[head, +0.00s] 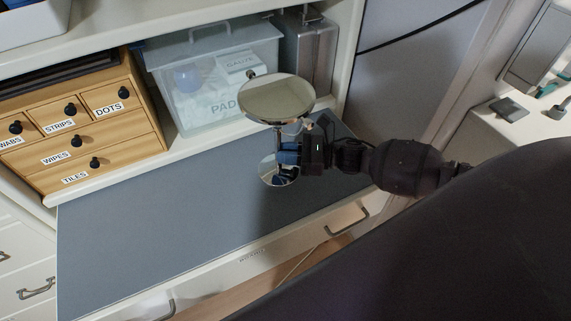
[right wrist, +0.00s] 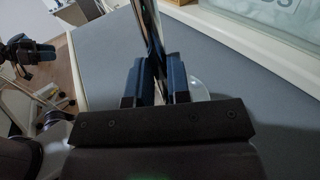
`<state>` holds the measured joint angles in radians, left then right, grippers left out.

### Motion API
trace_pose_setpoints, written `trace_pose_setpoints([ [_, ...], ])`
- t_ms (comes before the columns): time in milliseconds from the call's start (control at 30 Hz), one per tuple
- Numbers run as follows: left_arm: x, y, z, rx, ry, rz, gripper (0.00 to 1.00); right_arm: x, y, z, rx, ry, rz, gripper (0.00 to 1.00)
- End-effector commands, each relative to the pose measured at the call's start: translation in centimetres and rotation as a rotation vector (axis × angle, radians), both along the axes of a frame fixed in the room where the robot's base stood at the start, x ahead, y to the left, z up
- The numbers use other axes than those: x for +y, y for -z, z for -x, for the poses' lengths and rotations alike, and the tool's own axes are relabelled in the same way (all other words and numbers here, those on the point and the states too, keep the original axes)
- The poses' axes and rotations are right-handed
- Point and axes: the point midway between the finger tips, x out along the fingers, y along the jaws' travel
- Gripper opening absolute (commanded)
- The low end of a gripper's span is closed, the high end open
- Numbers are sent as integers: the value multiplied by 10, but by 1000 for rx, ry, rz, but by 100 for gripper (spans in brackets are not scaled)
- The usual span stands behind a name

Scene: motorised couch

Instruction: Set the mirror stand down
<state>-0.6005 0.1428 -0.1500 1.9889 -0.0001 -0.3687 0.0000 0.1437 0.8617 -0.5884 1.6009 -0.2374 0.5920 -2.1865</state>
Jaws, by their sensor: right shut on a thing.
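The mirror stand has a round mirror head (head: 277,98), a thin stem and a round shiny base (head: 272,172). My right gripper (head: 290,155) reaches in from the right and is shut on the stem between head and base. The stand is upright over the grey mat (head: 160,225). I cannot tell whether its base touches the mat. In the right wrist view the stem (right wrist: 150,35) rises between the blue fingers (right wrist: 155,82), with part of the pale base behind them. My left gripper (right wrist: 42,50) seems to show at that view's left edge, its jaws unclear.
A wooden drawer box (head: 85,130) with labelled drawers stands at the back left. A clear lidded bin (head: 215,85) and a grey metal container (head: 312,55) stand behind the stand. The mat's left and front are bare. A drawer handle (head: 347,222) lies below the front edge.

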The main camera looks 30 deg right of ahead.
Motion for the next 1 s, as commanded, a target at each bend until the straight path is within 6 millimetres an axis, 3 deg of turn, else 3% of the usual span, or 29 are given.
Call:
trace_pose_setpoints([
  [133, 0, 1, 0, 1, 0, 0, 43, 0, 6, -1, -3, -2, -3, 0],
  [433, 0, 9, 3, 9, 0, 0, 43, 0, 41, -1, -4, -1, -2, 0],
  [900, 0, 12, 3, 11, 0, 0, 43, 0, 48, -1, -4, -1, -2, 0],
  [933, 0, 11, 3, 11, 0, 0, 43, 0, 49, 0, -1, -1, 0, 19],
  [1000, 0, 10, 3, 11, 0, 0, 43, 0, 48, 0, -2, -1, 0, 30],
])
